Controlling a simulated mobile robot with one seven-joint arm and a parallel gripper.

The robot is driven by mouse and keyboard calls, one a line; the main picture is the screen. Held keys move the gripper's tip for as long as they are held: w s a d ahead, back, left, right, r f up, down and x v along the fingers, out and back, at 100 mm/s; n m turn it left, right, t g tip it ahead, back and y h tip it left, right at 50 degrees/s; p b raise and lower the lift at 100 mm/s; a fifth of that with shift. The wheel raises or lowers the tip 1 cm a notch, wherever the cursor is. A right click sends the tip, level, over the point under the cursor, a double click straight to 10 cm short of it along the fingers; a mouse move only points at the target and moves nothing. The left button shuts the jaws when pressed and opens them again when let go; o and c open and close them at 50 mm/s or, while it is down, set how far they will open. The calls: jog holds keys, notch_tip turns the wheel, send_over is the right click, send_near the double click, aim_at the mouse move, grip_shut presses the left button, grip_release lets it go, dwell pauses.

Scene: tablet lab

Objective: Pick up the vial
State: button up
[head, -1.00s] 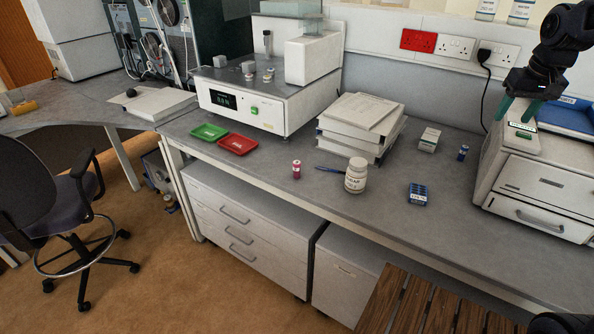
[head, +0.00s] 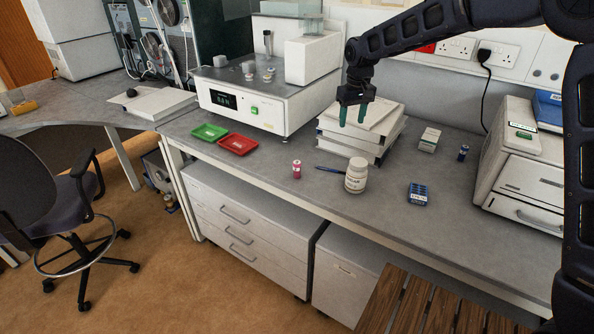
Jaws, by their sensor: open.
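A small pink-red vial with a white band (head: 297,169) stands upright on the grey bench, left of a white jar (head: 356,176). A small dark blue vial (head: 462,153) stands farther right, beside a small white box (head: 429,140). My gripper (head: 352,122) has green fingers pointing down, spread apart with nothing between them. In the picture it overlaps the stack of white binders (head: 362,137), up and to the right of the pink-red vial and well left of the blue one. It is apart from both vials.
A blue pen (head: 330,169) lies between the pink-red vial and the jar. A blue rack (head: 418,194) sits to the jar's right. Green (head: 210,132) and red (head: 238,144) trays lie left, before a white instrument (head: 262,105).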

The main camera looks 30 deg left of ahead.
jog(key=n, duration=0.2)
send_near(297, 169)
jog(key=shift+w+a+f+g+h, duration=0.2)
jog(key=shift+w+a, duration=0.15)
jog(key=shift+w, duration=0.15)
jog(key=shift+w+a+f+g+h, duration=0.1)
jog(key=shift+w+a+f, duration=0.2)
jog(key=shift+w, duration=0.15)
notch_tip(297, 169, down, 10)
jog(key=shift+s+a+f, duration=0.1)
jog(key=shift+f, duration=0.1)
jog(key=shift+c, duration=0.4)
jog(key=c, duration=1)
